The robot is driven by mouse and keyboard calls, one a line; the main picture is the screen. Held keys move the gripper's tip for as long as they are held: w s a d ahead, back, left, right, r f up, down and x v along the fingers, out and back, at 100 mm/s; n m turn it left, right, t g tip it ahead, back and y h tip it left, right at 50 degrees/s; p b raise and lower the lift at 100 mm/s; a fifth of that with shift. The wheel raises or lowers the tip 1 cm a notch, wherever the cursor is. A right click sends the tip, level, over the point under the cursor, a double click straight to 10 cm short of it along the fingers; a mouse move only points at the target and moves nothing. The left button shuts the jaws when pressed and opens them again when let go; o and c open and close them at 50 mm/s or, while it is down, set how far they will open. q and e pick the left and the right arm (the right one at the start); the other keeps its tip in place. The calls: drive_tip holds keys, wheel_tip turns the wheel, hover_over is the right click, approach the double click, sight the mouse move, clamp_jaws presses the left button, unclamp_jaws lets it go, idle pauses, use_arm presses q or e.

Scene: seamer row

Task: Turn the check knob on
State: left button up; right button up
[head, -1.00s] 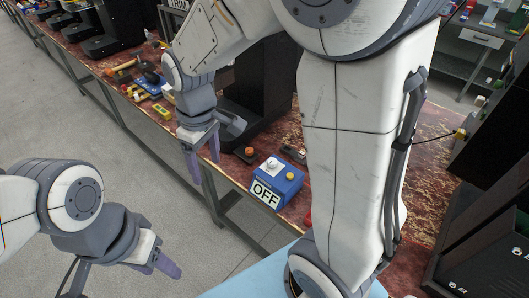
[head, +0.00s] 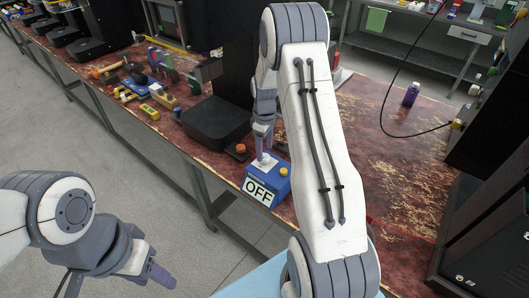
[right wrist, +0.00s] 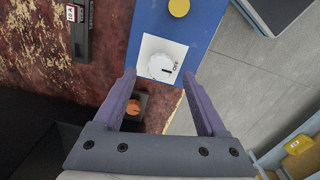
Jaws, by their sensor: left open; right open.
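The check knob (right wrist: 160,66) is a round white dial on a white plate, on top of a blue box (head: 279,185). A dark mark on the knob points towards the printed word OFF on the plate. The box's front label (head: 259,192) also reads OFF. My right gripper (head: 262,150) is over the box in the head view. In the right wrist view the right gripper (right wrist: 163,84) is open, with its purple fingertips on either side of the white plate; I cannot tell whether they touch it. My left gripper (head: 152,272) is open and empty at lower left, away from the bench.
A yellow button (right wrist: 179,8) sits on the same blue box. A small dark box with an orange button (head: 240,148) stands beside it. A black machine base (head: 215,122) and several tools lie further left. A purple bottle (head: 411,94) stands at the back right.

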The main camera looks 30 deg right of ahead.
sight(265, 159)
drive_tip(key=shift+f, duration=1.3)
clamp_jaws()
